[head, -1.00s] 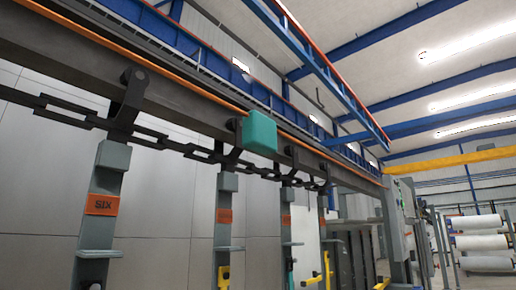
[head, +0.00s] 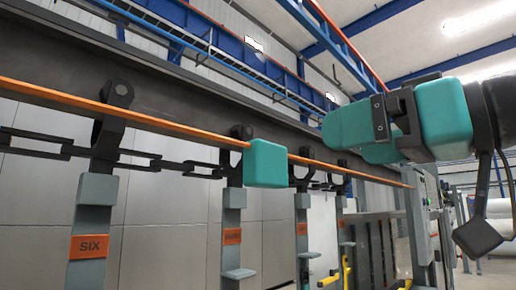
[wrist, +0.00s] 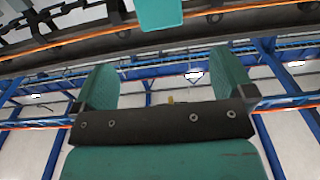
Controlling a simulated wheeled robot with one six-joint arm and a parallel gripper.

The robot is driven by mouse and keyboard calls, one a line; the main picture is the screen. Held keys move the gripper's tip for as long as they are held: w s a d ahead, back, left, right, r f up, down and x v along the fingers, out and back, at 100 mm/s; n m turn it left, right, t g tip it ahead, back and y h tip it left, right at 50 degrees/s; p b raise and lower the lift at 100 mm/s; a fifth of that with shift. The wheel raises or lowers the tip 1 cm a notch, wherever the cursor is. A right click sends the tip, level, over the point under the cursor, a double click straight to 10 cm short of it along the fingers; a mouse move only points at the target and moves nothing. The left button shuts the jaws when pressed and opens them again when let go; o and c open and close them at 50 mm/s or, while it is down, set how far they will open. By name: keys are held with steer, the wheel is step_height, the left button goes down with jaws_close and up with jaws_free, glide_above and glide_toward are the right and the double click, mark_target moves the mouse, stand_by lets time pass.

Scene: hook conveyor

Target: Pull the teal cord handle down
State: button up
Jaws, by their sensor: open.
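The teal cord handle (head: 265,163) is a rounded block on the orange cord (head: 190,122) that runs along the dark overhead beam. In the wrist view the handle (wrist: 160,14) shows at the top edge, partly cut off, ahead of the gap between my fingers. My gripper (head: 352,143) has teal fingers and comes in from the right of the head view. It is open and empty, to the right of the handle in the picture and apart from it. The wrist view shows both fingers (wrist: 165,68) spread wide.
A dark chain (head: 180,164) hangs below the beam (head: 60,65). Grey hangers with orange labels hang from it, one marked SIX (head: 90,247). Blue and orange steelwork (head: 240,50) is above. Open air lies between my gripper and the handle.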

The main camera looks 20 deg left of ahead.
mark_target(274, 157)
steer(key=p+x, duration=0.7)
steer(key=x, duration=0.8)
steer(key=shift+a, duration=0.1)
steer(key=shift+w+a+f+p, duration=0.1)
steer(key=shift+w+a+p, duration=0.2)
steer(key=shift+a+p, duration=0.2)
